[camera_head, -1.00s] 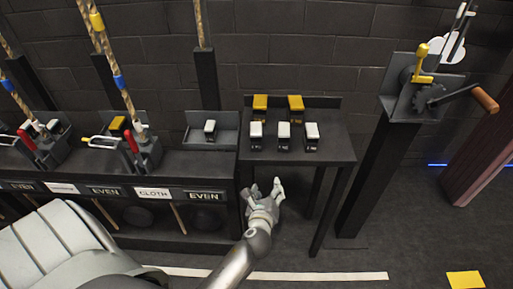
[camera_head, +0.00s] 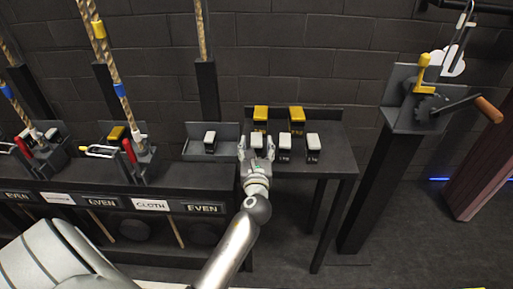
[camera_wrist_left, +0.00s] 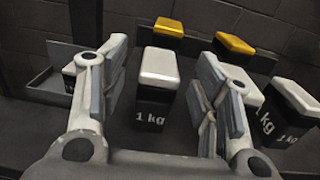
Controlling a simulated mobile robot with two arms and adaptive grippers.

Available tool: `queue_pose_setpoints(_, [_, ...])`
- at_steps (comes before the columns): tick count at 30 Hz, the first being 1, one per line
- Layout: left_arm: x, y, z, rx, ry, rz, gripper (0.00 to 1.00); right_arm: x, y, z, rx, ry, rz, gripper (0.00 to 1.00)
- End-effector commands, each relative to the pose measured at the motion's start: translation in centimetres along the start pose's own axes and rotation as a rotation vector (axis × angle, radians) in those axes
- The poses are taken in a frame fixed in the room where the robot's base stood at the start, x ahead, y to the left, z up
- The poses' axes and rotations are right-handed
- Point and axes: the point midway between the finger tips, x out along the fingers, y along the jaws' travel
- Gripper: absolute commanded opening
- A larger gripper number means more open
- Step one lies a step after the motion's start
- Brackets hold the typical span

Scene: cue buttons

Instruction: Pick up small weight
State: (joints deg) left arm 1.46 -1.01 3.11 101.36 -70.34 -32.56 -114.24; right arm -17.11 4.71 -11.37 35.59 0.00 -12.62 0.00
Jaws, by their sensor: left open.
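Small weights with white tops and black bodies stand in a row on the black table (camera_head: 335,167). My left gripper (camera_head: 256,145) is open at the table's front edge. In the left wrist view, a small weight marked 1 kg (camera_wrist_left: 156,90) stands upright between the open fingers, a little beyond them. Two more small weights stand to its right, one partly behind the right finger. My right gripper is not in view.
Two larger yellow-topped weights (camera_head: 296,118) stand behind the white row. A tray with a white-topped weight (camera_head: 210,140) is left of the table. A crank stand (camera_head: 415,105) rises at the right. Ropes and levers are at the left.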

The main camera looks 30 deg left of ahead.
Motion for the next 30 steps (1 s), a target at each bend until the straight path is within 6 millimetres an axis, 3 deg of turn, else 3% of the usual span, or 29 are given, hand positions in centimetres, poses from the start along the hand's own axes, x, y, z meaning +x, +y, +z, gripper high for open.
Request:
queue_pose_setpoints(7, [3.3, 0.0, 0.2, 0.0, -0.001, 0.001, 0.57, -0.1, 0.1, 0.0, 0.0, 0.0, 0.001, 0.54])
queue_pose_setpoints(16, [3.7, 0.0, 0.2, 0.0, 0.0, 0.0, 0.57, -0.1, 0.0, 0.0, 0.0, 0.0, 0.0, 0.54])
queue_pose_setpoints(30, [3.6, 0.0, 0.1, 0.0, 0.0, 0.0, 0.0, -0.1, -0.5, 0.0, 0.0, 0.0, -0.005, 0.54])
